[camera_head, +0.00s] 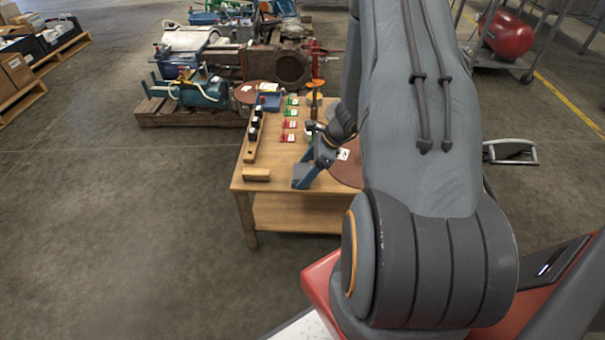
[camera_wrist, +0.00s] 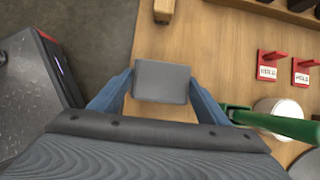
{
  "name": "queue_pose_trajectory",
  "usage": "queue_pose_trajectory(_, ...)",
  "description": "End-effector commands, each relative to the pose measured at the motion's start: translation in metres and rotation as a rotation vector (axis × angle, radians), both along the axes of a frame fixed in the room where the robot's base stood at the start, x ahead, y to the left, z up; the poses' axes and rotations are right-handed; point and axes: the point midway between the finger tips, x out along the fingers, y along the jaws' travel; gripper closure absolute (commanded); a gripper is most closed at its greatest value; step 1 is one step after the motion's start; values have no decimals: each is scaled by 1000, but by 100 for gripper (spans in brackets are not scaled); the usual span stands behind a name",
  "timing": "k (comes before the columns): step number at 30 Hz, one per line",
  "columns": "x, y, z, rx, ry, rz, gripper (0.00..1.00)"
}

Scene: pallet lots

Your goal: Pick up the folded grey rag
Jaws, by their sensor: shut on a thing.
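The folded grey rag (camera_wrist: 162,82) shows in the wrist view as a small grey rectangular pad. It sits between the two blue fingers of my gripper (camera_wrist: 161,90), which are shut on it from both sides. In the head view my gripper (camera_head: 308,172) is over the front part of the wooden table (camera_head: 280,188).
A wooden block (camera_head: 257,174) lies near the table's front left corner. A wooden rack with dark items (camera_head: 253,134) stands behind it. Red labelled pieces (camera_wrist: 269,64), a green-handled tool (camera_wrist: 275,124) and a white round container (camera_wrist: 280,108) are right of my gripper. Loaded pallets stand beyond.

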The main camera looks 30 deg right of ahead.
Motion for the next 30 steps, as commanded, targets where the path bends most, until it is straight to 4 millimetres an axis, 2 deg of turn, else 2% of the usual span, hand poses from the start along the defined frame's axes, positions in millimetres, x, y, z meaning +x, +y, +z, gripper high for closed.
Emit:
queue_pose_trajectory(5,0,0,19,-1,-3,1,56)
queue_pose_trajectory(12,0,0,66,-2,-3,0,56)
queue_pose_trajectory(18,0,0,93,0,-2,1,56)
queue_pose_trajectory(29,0,0,100,0,0,0,56)
queue_pose_trajectory(30,0,0,100,0,0,0,32)
